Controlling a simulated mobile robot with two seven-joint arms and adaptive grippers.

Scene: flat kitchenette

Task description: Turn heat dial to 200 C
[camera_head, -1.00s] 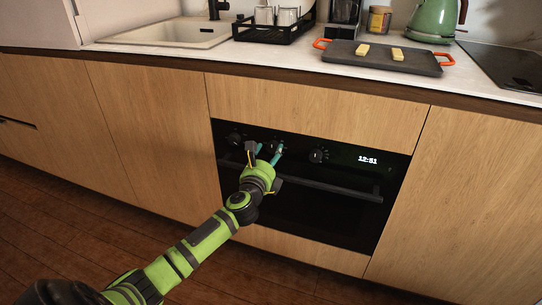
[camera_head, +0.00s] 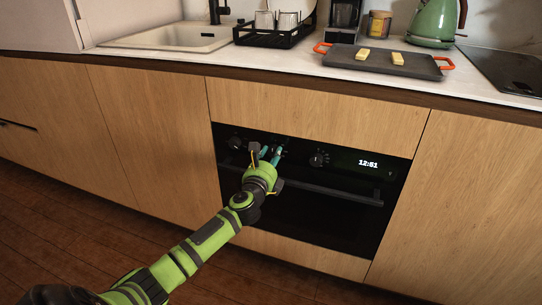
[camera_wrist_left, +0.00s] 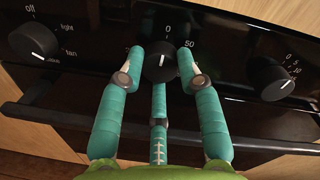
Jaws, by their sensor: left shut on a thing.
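The heat dial (camera_wrist_left: 161,68) is the middle black knob on the oven panel. In the left wrist view, "0" shows above it and "50" at its upper right; other figures are hidden behind my fingers. A white mark shows on its face. My left gripper (camera_head: 267,152) has teal fingers and is shut on the dial, with fingertips on both sides of it in the left wrist view (camera_wrist_left: 162,60). In the head view the fingers mostly hide the dial. My right gripper is not in view.
A function knob (camera_wrist_left: 33,41) is left of the dial and a timer knob (camera_wrist_left: 270,79) right of it. The oven handle (camera_head: 325,188) runs below the panel. The clock (camera_head: 369,163) reads 12:51. A tray (camera_head: 340,61) sits on the counter above.

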